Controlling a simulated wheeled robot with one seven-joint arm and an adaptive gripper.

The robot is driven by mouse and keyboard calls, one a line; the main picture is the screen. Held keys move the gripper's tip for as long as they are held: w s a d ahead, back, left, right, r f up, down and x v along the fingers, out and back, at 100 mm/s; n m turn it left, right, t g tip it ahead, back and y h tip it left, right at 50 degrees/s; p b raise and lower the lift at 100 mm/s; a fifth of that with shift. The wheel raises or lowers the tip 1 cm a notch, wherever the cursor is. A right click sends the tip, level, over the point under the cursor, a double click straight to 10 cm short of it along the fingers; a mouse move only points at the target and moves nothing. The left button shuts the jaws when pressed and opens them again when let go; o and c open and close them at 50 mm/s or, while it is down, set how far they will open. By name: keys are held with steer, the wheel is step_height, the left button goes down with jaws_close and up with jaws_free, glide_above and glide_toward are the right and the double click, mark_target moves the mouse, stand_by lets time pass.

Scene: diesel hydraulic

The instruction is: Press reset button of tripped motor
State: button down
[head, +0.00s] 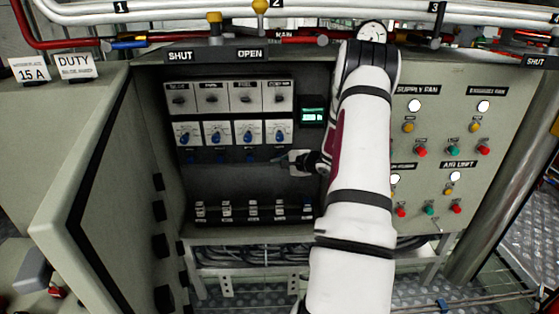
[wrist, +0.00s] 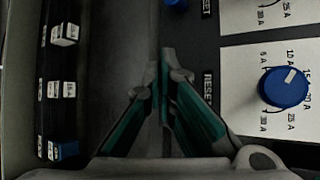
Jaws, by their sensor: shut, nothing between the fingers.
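In the head view, an open cabinet holds a row of white dial plates with blue knobs (head: 249,133). Small blue reset buttons (head: 220,157) sit in a row below them. The rightmost button's place is hidden by my gripper (head: 279,159). In the wrist view my gripper (wrist: 165,58) is shut and empty, its tips just left of a RESET label (wrist: 207,90) beside the rightmost dial's blue knob (wrist: 286,87). The button for that label is hidden behind the fingers; I cannot tell whether they touch it. Another blue button (wrist: 175,4) shows at the top edge. Which motor is tripped cannot be told.
The open cabinet door (head: 88,190) stands at left. Several rotary switches (head: 212,97) sit above the dials, beside a green-lit display (head: 313,115). Small breakers (head: 253,208) line the bottom. A panel with lamps and buttons (head: 455,150) is right of my arm.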

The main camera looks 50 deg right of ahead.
steer(key=shift+w+d+b, duration=0.3)
steer(key=shift+d+b, duration=0.05)
stand_by(0.6)
stand_by(0.4)
steer(key=shift+s+a+b, duration=0.45)
steer(key=shift+s+a, duration=0.15)
steer(key=shift+a, duration=0.05)
steer(key=s+a+b, duration=0.1)
steer(key=a, duration=0.1)
steer(key=s+a+b, duration=0.1)
steer(key=s+a, duration=0.1)
steer(key=shift+s, duration=0.1)
stand_by(1.1)
